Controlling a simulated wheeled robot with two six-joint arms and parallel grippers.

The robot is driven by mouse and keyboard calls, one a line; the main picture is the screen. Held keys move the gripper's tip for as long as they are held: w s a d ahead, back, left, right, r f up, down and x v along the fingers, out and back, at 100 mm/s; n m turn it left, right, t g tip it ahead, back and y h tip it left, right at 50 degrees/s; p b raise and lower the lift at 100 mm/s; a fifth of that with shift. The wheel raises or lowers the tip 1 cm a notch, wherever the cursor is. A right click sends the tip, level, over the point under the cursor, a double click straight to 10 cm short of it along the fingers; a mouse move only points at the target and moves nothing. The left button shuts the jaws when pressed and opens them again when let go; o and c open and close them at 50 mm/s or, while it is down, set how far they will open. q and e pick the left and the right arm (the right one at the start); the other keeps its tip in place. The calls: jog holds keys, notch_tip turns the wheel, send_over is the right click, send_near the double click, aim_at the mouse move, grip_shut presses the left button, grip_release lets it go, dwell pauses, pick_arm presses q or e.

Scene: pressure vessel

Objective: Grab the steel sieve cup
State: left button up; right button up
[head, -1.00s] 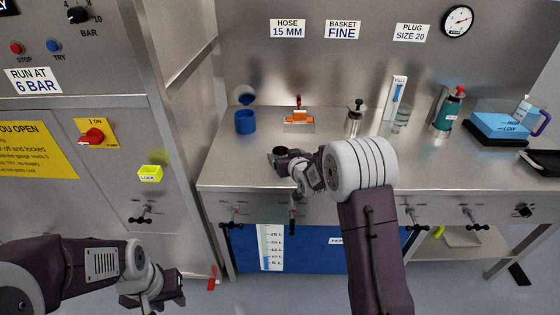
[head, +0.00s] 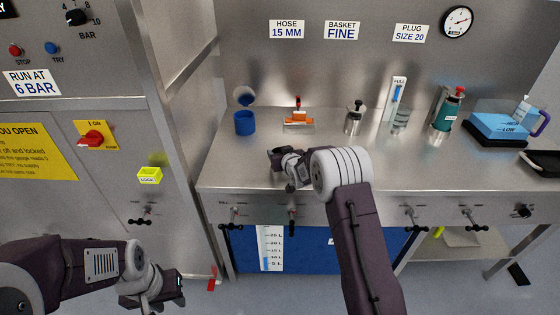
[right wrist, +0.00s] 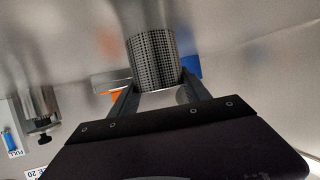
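The steel sieve cup (right wrist: 154,60) is a grey perforated cylinder, seen in the right wrist view. It stands between the fingertips of my right gripper (right wrist: 158,80), with one finger on each side. The fingers are spread apart, and I cannot tell whether they touch the cup's wall. In the head view my right gripper (head: 277,158) is low over the steel bench (head: 240,172), and it hides the cup there. My left gripper (head: 178,290) is at the lower left, away from the bench; its fingers are too unclear to judge.
Behind my right gripper stand a blue cup (head: 244,123), an orange item (head: 298,119) and a steel vessel with a black knob (head: 354,120).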

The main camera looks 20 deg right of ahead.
jog(key=shift+c, duration=0.8)
jog(key=shift+r, duration=0.25)
notch_tip(320, 180, up, 9)
jog(key=shift+f+p, duration=0.2)
jog(key=shift+p, duration=0.4)
notch_tip(320, 180, up, 9)
jog(key=p, duration=0.4)
jog(key=shift+w+r, duration=0.1)
